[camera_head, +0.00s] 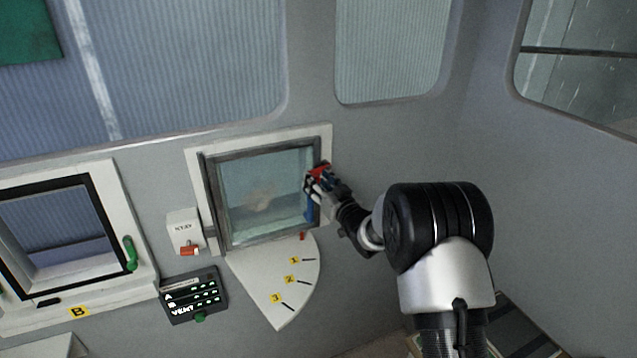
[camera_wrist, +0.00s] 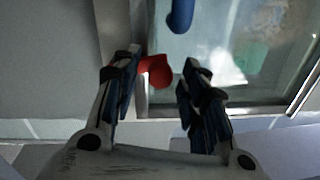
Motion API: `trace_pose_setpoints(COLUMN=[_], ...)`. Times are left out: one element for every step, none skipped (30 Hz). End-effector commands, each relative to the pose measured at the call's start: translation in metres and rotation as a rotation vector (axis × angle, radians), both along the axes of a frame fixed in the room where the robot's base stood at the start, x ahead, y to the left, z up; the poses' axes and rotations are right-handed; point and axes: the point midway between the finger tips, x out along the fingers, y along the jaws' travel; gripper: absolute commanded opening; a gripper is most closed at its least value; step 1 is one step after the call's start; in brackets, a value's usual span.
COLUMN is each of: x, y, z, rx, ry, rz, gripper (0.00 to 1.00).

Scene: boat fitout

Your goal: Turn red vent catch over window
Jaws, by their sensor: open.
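The red catch (camera_head: 319,168) sits at the right side of the grey-framed window (camera_head: 262,195), near its upper right corner. In the wrist view the red catch (camera_wrist: 157,71) shows between my two fingertips, close to the left finger. My gripper (camera_head: 314,181) is at the window's right edge and partly covers the catch in the head view. In the wrist view my gripper (camera_wrist: 163,74) is open, with a gap between the right finger and the catch. I cannot tell whether the left finger touches it. A blue handle (camera_head: 309,208) is below; it also shows in the wrist view (camera_wrist: 181,14).
A white quadrant plate (camera_head: 262,282) marked with numbers lies below the window. A white box with a red switch (camera_head: 189,250) and a dark VENT panel (camera_head: 194,297) are to its left. Further left is a window with a green handle (camera_head: 130,253).

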Motion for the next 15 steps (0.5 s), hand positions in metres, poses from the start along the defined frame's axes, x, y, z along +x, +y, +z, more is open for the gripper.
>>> trace_pose_setpoints(x=[-0.0001, -0.0002, -0.0003, -0.0003, -0.0003, -0.0003, -0.0004, -0.0004, -0.0004, -0.0004, -0.0004, -0.0005, -0.0005, -0.0005, -0.0005], y=[0.0000, -0.0001, -0.0001, -0.0001, -0.0001, -0.0001, -0.0002, -0.0002, -0.0002, -0.0002, -0.0002, -0.0002, -0.0002, -0.0002, -0.0002], z=[-0.0002, -0.0002, -0.0002, -0.0002, -0.0002, -0.0001, -0.0001, -0.0001, -0.0001, -0.0001, -0.0001, -0.0001, -0.0001, -0.0001, -0.0002], rx=[0.000, 0.000, 0.000, 0.000, 0.000, 0.000, 0.000, 0.000, 0.000, 0.000, 0.000, 0.000, 0.000, 0.000, 0.000], ry=[0.000, 0.000, 0.000, 0.000, 0.000, 0.000, 0.000, 0.000, 0.000, 0.000, 0.000, 0.000, 0.000, 0.000, 0.000], rz=[0.000, 0.000, 0.000, 0.000, 0.000, 0.000, 0.000, 0.000, 0.000, 0.000, 0.000, 0.000, 0.000, 0.000, 0.000], gripper=[0.40, 0.40, 0.38, 0.36, 0.34, 0.31, 0.29, 0.27, 0.25, 0.23, 0.21, 0.18, 0.16, 0.14, 0.11])
